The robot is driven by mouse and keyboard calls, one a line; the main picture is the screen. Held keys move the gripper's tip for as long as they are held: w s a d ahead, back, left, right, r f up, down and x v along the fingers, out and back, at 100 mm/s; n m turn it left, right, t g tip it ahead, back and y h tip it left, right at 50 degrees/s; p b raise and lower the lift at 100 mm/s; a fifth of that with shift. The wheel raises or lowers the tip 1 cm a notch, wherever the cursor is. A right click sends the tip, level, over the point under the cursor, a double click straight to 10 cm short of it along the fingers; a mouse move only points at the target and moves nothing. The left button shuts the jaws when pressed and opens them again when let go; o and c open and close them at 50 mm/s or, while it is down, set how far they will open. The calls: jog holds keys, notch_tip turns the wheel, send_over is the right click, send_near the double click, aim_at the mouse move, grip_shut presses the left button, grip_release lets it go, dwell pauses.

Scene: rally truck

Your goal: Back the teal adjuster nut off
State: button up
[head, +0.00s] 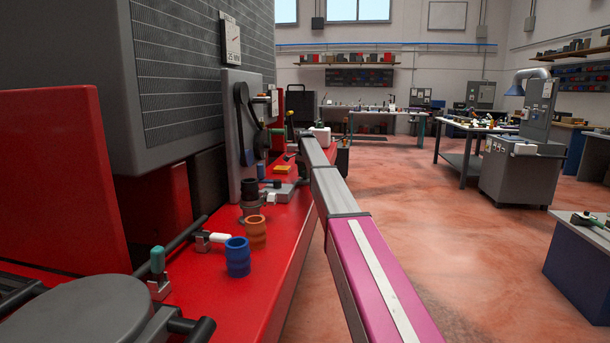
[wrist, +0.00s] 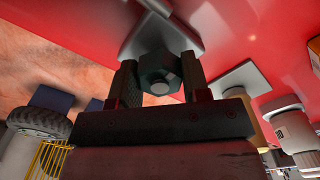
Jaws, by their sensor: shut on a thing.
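The teal adjuster nut (wrist: 152,66) shows in the wrist view as a dark, shadowed hexagon with a greenish tint. A round grey stud end (wrist: 160,88) sits in its middle. My gripper (wrist: 160,80) has one finger on each side of the nut and is shut on it. A grey bracket or plate (wrist: 165,32) lies just behind the nut, against a red surface. In the head view my arm reaches forward along the red bench's right edge, and I cannot make out the nut or the fingers there.
The red bench (head: 275,255) carries a blue ring stack (head: 237,257), an orange ring stack (head: 256,232), a teal-handled clamp (head: 158,262) and a yellow block (head: 283,169). A tall grey panel (head: 243,130) stands left of my arm. Open floor (head: 430,220) lies to the right.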

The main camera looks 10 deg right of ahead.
jog(key=n, duration=2.5)
jog(key=shift+s+n, duration=0.1)
jog(key=shift+n, duration=0.3)
jog(key=n, duration=0.4)
jog(key=shift+f+n, duration=0.1)
jog(key=shift+n, duration=0.2)
jog(key=n, duration=0.4)
jog(key=shift+n, duration=2.5)
